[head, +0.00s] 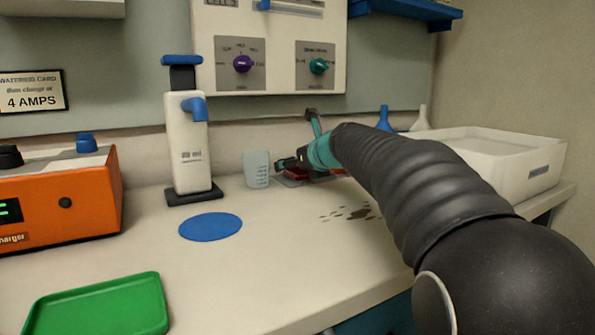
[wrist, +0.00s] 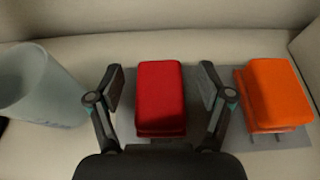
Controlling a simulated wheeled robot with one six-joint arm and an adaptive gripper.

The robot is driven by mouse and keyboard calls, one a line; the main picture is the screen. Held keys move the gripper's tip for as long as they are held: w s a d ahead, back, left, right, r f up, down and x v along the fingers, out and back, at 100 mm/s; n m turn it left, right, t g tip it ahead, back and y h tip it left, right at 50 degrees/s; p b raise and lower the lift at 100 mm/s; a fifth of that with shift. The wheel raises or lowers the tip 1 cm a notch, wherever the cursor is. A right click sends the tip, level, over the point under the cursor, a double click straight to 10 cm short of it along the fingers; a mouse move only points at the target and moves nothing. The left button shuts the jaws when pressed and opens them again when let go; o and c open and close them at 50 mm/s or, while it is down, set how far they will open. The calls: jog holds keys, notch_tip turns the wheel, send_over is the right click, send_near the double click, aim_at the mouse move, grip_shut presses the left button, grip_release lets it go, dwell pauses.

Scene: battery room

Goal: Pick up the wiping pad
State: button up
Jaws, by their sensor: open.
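In the wrist view a red pad-like block (wrist: 160,98) lies on a grey mat, between the two fingers of my gripper (wrist: 161,84). The fingers are open, one on each side of the block, with gaps showing. A similar orange block (wrist: 279,92) lies to the right, outside the fingers. I cannot tell from looks alone which block is the wiping pad. In the head view my gripper (head: 289,162) is at the back of the counter, above a red shape (head: 297,174) partly hidden by my arm.
A translucent beaker (head: 257,170) stands just left of my gripper, also in the wrist view (wrist: 42,88). A white dispenser (head: 188,145) is further left. Dark spots (head: 359,213) mark the counter. A white tray (head: 545,165) is at right. The front middle counter is clear.

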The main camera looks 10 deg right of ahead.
jog(key=shift+w+a+f, duration=0.2)
jog(key=shift+w+f, duration=0.05)
jog(key=shift+w, duration=0.35)
jog(key=c, duration=1.3)
jog(key=shift+o, duration=0.2)
